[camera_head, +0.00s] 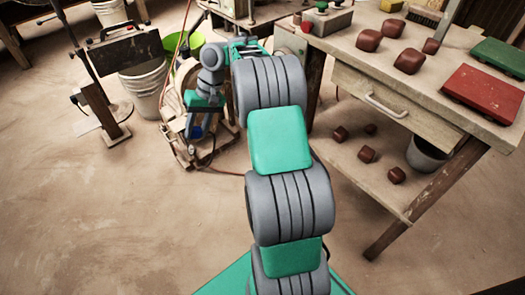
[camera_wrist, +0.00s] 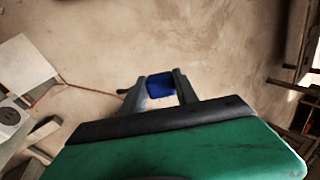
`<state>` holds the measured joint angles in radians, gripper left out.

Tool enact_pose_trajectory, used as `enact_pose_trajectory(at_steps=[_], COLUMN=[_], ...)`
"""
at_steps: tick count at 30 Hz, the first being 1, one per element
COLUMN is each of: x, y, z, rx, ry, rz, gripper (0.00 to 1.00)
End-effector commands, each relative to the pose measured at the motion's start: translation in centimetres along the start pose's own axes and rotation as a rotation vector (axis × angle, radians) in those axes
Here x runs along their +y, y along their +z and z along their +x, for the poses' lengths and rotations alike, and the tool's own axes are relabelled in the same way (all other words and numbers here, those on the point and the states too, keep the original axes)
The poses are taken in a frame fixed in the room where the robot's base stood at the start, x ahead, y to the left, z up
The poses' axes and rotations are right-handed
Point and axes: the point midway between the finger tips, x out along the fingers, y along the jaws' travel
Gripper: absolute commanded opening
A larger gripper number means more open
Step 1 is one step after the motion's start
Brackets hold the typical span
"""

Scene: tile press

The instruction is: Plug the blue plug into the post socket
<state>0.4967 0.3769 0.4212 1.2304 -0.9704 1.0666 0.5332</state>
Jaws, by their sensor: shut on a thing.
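The blue plug (camera_wrist: 160,85) sits between the two fingers of my gripper (camera_wrist: 160,97) in the wrist view. The fingers are shut on it. In the head view my arm reaches away to the back left, and a bit of blue (camera_head: 197,131) shows at its low end. A pale fitting with a dark round face (camera_wrist: 10,117) is at the left edge of the wrist view, apart from the plug. I cannot tell whether it is the post socket. A wooden post on a foot (camera_head: 100,103) stands left of my gripper in the head view; no socket opening is clear on it.
A wooden workbench (camera_head: 360,70) with brown blocks and a red tile mould (camera_head: 484,92) stands at the right. White buckets (camera_head: 147,85) and a green bucket (camera_head: 188,68) stand behind my gripper. A thin red cord (camera_wrist: 90,89) crosses the floor. The left foreground floor is clear.

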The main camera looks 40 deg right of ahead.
Motion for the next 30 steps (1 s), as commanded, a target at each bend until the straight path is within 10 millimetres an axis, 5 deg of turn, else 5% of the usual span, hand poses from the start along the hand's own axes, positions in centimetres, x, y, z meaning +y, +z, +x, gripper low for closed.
enact_pose_trajectory(at_steps=[1,6,12,21,30], x=[2.6,8.4,14.6,25.8,28.3], y=[-0.7,-2.2,-2.5,1.0,1.9], z=[2.7,8.4,11.1,8.4,6.8], rx=[0.015,0.161,0.506,1.133,1.232], ry=[-0.072,-0.382,-0.717,-0.934,-0.939], rz=[0.048,0.247,0.503,0.758,0.782], gripper=[0.00,0.00,0.00,0.00,0.00])
